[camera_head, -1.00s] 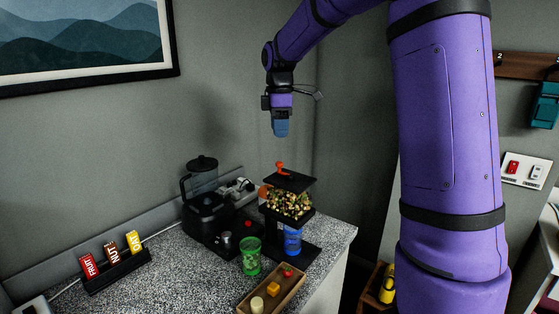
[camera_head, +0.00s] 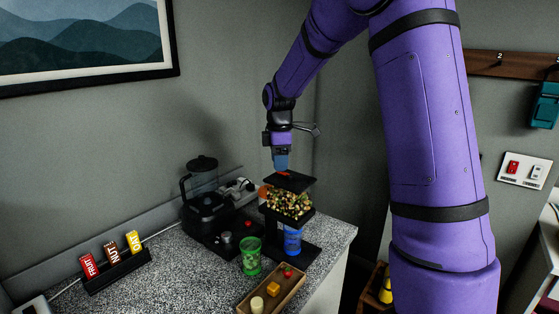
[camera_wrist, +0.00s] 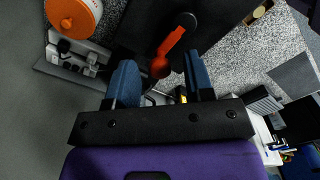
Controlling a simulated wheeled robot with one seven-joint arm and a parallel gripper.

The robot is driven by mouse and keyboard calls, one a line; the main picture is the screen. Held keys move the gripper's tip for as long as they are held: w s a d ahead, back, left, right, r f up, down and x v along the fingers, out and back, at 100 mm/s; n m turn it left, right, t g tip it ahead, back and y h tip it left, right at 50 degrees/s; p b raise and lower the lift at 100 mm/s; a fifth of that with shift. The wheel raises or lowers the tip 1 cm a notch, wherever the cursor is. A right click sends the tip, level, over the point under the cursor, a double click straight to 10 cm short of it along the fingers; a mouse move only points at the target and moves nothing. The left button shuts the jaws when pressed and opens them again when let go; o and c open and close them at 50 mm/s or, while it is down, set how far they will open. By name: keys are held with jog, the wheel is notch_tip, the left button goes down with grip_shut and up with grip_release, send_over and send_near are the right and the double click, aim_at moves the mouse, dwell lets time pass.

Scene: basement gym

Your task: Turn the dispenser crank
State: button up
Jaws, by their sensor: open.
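The dispenser (camera_head: 290,205) stands on the counter near its right end, with a dark top, a clear hopper of mixed bits and a blue container (camera_head: 292,240) below. Its red crank (camera_wrist: 168,46) lies on the dark top in the wrist view, slanting up to the right with a dark knob at its far end. My gripper (camera_head: 281,165) points down just over the dispenser top and hides most of the crank in the head view. In the wrist view, my open blue fingers (camera_wrist: 160,72) stand either side of the crank's near end. Contact cannot be told.
A green cup (camera_head: 250,257) and a wooden tray (camera_head: 262,303) with small pieces stand in front of the dispenser. A black blender-like machine (camera_head: 205,205) is to its left. A rack (camera_head: 116,271) of FRUIT, NUT and OAT packs sits farther left. Walls close off the back.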

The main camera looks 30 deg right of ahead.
grip_shut()
jog(key=shift+d+m, duration=0.1)
jog(key=shift+m, duration=0.2)
jog(key=m, duration=0.1)
jog(key=d+m, duration=0.1)
jog(key=m, duration=0.1)
jog(key=shift+w, duration=0.15)
jog(key=m, duration=0.1)
jog(key=d+m, duration=0.1)
jog(key=m, duration=0.2)
jog(key=shift+d+m, duration=0.3)
jog(key=shift+m, duration=0.1)
jog(key=m, duration=0.2)
jog(key=s+d+m, duration=0.1)
jog(key=m, duration=0.1)
jog(key=shift+d+m, duration=0.15)
jog(key=shift+m, duration=0.15)
jog(key=shift+s+d+m, duration=0.2)
jog(key=shift+s+m, duration=0.1)
jog(key=shift+m, duration=0.85)
jog(key=shift+s+d+m, duration=0.2)
jog(key=shift+s+m, duration=0.1)
jog(key=shift+m, duration=0.85)
